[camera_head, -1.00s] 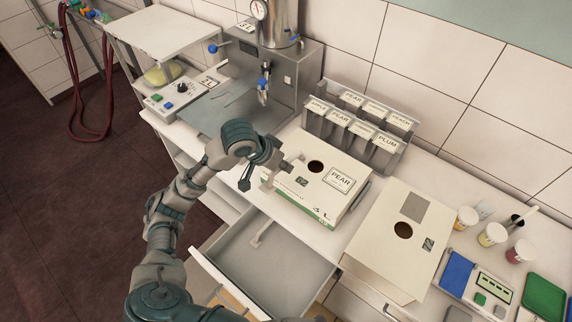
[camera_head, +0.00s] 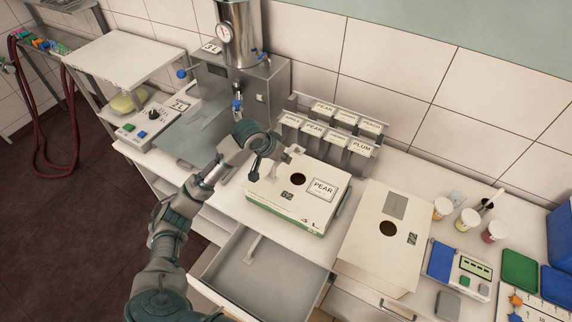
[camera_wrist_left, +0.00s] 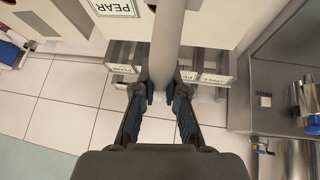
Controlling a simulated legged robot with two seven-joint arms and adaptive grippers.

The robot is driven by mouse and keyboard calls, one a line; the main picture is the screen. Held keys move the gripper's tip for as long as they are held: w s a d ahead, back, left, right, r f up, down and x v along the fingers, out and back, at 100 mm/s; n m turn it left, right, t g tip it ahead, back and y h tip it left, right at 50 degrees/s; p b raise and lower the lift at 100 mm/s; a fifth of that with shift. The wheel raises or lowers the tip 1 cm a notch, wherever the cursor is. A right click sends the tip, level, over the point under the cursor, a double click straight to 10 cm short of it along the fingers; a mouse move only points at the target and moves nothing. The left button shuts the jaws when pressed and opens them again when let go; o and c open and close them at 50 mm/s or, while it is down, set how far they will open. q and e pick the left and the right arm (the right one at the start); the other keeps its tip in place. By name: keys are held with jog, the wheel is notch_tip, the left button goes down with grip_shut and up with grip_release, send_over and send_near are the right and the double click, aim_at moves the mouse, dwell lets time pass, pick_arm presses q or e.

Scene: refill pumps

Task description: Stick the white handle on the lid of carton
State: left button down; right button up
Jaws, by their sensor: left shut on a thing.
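The PEAR carton (camera_head: 290,211) stands on the counter, with a dark round hole in its pale lid (camera_head: 316,173). My left gripper (camera_head: 264,172) is at the carton's left back edge in the head view. In the left wrist view my left gripper (camera_wrist_left: 168,90) is shut on a white bar, the white handle (camera_wrist_left: 168,38). The handle is mostly hidden behind the gripper in the head view, so I cannot tell whether it touches the lid. Another white handle (camera_head: 254,248) lies in the open drawer. My right gripper is out of view.
The open drawer (camera_head: 290,268) juts out below the carton. A second carton (camera_head: 378,245) stands to the right. Behind is a rack of labelled cards (camera_head: 330,135). A steel filling machine (camera_head: 265,85) stands at the back left. Several cups and a scale (camera_head: 458,265) are at the right.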

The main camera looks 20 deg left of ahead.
pick_arm(q)
jog(key=w+a+f+n+p, duration=0.1)
jog(key=w+a+f+p, duration=0.3)
jog(key=w+a, duration=0.2)
jog(key=shift+y, duration=0.4)
jog(key=shift+a+f, duration=0.15)
jog(key=shift+f, duration=1.75)
jog(key=shift+a+f, duration=0.1)
jog(key=shift+f, duration=1.9)
jog(key=shift+f, duration=0.15)
jog(key=shift+s+f, duration=0.1)
jog(key=shift+f, duration=0.25)
jog(key=c, duration=1.2)
grip_release()
jog(key=shift+o, duration=0.2)
